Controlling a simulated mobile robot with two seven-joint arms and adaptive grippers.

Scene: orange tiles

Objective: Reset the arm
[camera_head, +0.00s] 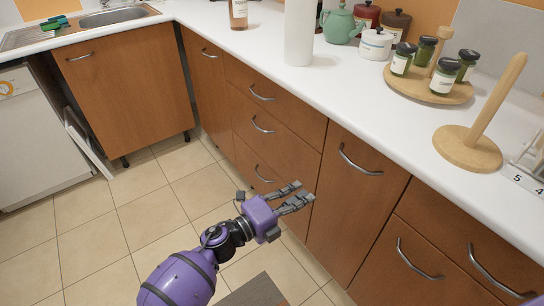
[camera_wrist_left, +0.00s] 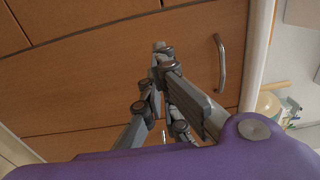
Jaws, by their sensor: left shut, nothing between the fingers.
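My purple left arm reaches in from the bottom of the head view. My left gripper (camera_head: 303,195) is in front of the wooden drawers, below the counter edge, with its grey fingers pointing right. Its fingers are shut and empty. In the left wrist view the gripper (camera_wrist_left: 162,55) shows its fingers together in front of a wooden cabinet front with a metal handle (camera_wrist_left: 221,62). I cannot tell whether it touches the front. My right gripper is not in view.
The white counter (camera_head: 360,98) runs along the back and right. On it stand a white cylinder (camera_head: 299,32), a teapot (camera_head: 341,24), a round wooden tray with jars (camera_head: 412,92) and a wooden paper-towel stand (camera_head: 468,148). Handles (camera_head: 360,162) stick out from the fronts. Tiled floor (camera_head: 110,220) is open at left.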

